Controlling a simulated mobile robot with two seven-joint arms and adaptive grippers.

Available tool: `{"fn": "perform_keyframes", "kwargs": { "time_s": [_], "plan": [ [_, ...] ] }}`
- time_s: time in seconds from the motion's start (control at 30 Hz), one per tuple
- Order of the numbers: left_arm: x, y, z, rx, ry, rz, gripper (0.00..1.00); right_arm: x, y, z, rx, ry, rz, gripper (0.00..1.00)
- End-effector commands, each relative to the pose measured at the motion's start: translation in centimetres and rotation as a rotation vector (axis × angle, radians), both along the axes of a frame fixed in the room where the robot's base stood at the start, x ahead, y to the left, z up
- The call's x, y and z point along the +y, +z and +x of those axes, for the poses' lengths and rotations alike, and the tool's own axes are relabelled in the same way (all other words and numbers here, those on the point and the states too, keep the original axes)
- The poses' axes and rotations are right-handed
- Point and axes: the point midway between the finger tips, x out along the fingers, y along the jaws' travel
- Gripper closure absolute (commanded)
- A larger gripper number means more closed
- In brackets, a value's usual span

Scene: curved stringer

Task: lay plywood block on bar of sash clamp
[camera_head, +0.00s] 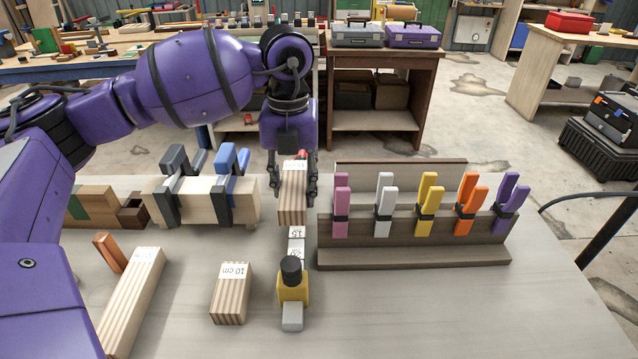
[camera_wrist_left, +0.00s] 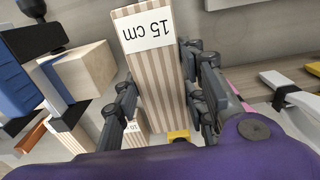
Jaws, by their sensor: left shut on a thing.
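My left gripper (camera_head: 291,190) is shut on a striped plywood block (camera_head: 292,207) with a white label, which reads 15 cm in the left wrist view (camera_wrist_left: 155,80). The two fingers of the gripper (camera_wrist_left: 160,105) lie along its sides. The sash clamp lies below and in front, with a yellow head (camera_head: 293,287), a black knob and a grey end; its labelled bar (camera_head: 296,248) runs back under the block. I cannot tell whether the block touches the bar. A second plywood block (camera_head: 231,293), marked 10 cm, lies left of the clamp. My right gripper is out of view.
A brown rack (camera_head: 420,255) with several coloured clamps stands close on the right. Pale wood with grey and blue clamps (camera_head: 205,200) is on the left. A long wood strip (camera_head: 133,300) lies front left. The bench's front right is clear.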

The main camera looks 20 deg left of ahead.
Motion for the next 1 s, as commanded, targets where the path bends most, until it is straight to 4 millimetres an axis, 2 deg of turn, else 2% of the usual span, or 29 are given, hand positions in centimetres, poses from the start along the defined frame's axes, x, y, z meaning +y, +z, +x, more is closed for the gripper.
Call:
{"fn": "perform_keyframes", "kwargs": {
  "time_s": [0.27, 0.5, 0.9, 0.93, 1.0],
  "plan": [
    [0.3, -1.7, 1.3, 0.001, 0.001, -0.002, 0.92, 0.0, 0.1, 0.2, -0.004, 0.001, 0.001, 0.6],
    [0.3, -4.9, 1.5, 0.002, 0.001, -0.001, 0.92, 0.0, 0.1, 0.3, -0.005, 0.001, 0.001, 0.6],
    [0.3, -5.5, 1.5, 0.001, 0.001, 0.0, 0.92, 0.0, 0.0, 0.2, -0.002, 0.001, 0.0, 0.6],
    [0.4, -5.4, 1.5, 0.001, 0.001, 0.0, 0.58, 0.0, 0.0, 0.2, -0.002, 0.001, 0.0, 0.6],
    [0.4, -5.4, 1.5, 0.001, 0.001, 0.0, 0.48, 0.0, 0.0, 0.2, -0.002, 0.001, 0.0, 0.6]
  ]
}}
